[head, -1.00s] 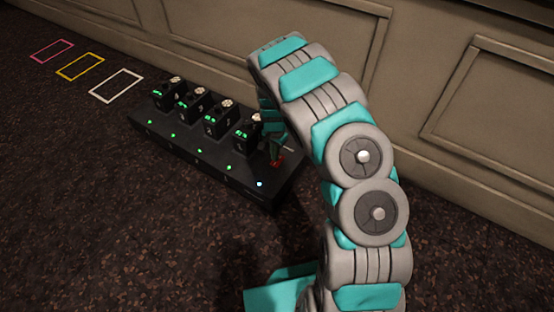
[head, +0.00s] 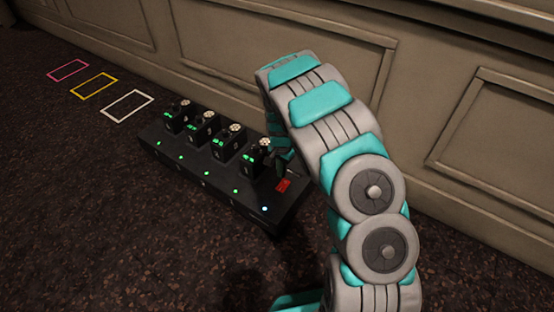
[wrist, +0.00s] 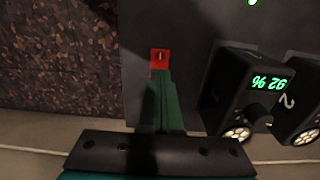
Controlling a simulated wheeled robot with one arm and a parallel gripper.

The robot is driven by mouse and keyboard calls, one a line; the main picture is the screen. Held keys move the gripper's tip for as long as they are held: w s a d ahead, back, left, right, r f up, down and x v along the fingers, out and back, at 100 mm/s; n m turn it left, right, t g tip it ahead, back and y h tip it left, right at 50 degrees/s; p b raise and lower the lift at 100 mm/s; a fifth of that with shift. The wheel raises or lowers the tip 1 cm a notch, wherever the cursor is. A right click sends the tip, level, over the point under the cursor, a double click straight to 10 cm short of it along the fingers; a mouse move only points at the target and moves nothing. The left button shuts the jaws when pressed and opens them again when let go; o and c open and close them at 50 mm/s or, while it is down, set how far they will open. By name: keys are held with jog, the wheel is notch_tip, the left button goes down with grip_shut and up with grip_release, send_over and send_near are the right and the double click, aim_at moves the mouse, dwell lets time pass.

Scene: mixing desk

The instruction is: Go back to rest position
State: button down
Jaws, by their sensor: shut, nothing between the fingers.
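My gripper (head: 287,170) is above the right end of a black desk (head: 220,178), partly hidden by my own arm in the head view. In the wrist view its green fingers (wrist: 161,80) are together and hold nothing. Their tips point at a small red switch or pad (wrist: 159,60), which shows just beyond them. In the head view this red piece (head: 283,185) is uncovered, just below the gripper. The gripper appears apart from it.
Several black modules with green displays stand in a row on the desk; the nearest (wrist: 242,95) reads 92 %, upside down. A panelled wall (head: 330,65) runs behind. Pink (head: 67,70), yellow (head: 93,85) and white (head: 127,106) outlines lie on the dark floor. The front floor is clear.

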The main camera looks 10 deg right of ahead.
jog(key=s+d+r+n+p, duration=0.1)
jog(key=s+d+r+p, duration=0.1)
jog(key=s+r, duration=0.65)
jog(key=s+d+r+n+p, duration=0.15)
jog(key=s+r, duration=0.25)
jog(key=r, duration=1)
jog(key=s+r+n+p, duration=0.1)
jog(key=s+r+n, duration=0.1)
jog(key=s+r, duration=0.3)
jog(key=s+a+r+n+g+p, duration=0.1)
jog(key=s+r, duration=0.3)
jog(key=s, duration=1)
jog(key=s+a+r+n+p, duration=0.1)
jog(key=s+r+n+p, duration=0.1)
jog(key=s+r, duration=0.3)
jog(key=s+n, duration=0.1)
jog(key=s, duration=0.3)
jog(key=shift+s+a+r+g, duration=0.2)
jog(key=shift+s+r+g, duration=0.1)
jog(key=shift+s+g, duration=0.1)
jog(key=shift+n, duration=0.25)
